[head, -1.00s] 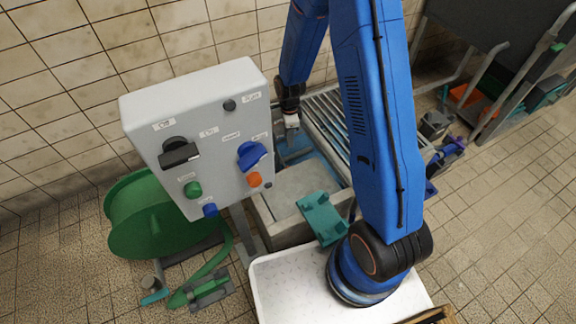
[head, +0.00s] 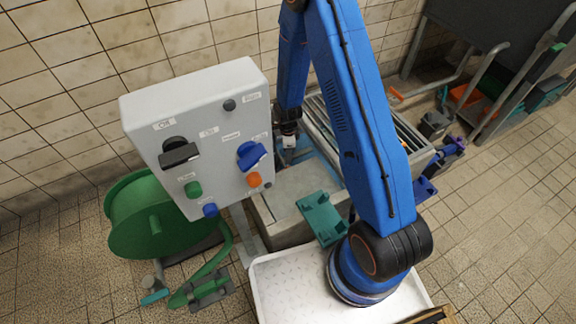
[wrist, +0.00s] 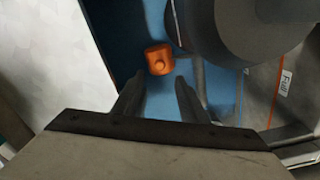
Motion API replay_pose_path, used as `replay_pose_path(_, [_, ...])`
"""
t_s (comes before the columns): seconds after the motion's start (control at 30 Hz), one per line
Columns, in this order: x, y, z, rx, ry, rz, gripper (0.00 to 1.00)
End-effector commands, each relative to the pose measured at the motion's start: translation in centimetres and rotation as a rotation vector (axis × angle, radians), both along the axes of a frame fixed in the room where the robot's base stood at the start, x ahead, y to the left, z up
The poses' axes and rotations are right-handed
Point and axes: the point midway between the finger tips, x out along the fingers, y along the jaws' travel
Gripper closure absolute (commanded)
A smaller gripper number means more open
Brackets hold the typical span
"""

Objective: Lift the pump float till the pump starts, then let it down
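The pump float is a small orange cylinder with a knob (wrist: 159,60) in the wrist view, over a blue surface that looks like the pit's water. My gripper's two dark fingers (wrist: 159,97) are open, and the float shows just beyond and between their tips. I see no contact. In the head view my gripper (head: 289,142) points down into the pit (head: 282,229), just right of the control panel (head: 195,130). The float cannot be made out in the head view. The panel has a dark lamp (head: 229,105) at its upper right.
A large dark round body (wrist: 240,25) stands close right of the float in the wrist view, with a plate marked "Full" (wrist: 286,82) below it. A green hose reel (head: 150,225) is at left.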

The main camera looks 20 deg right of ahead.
Motion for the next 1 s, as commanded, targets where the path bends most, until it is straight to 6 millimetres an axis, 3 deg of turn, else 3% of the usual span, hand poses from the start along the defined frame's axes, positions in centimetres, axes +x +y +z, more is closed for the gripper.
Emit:
replay_pose_path(0.5, [-0.1,0.0,-7.1,-0.001,0.002,0.000,0.61])
replay_pose_path(0.7, [0.0,0.0,-8.5,0.000,0.001,0.000,0.61])
replay_pose_path(1.0, [0.0,0.0,-8.9,0.000,0.000,0.000,0.61])
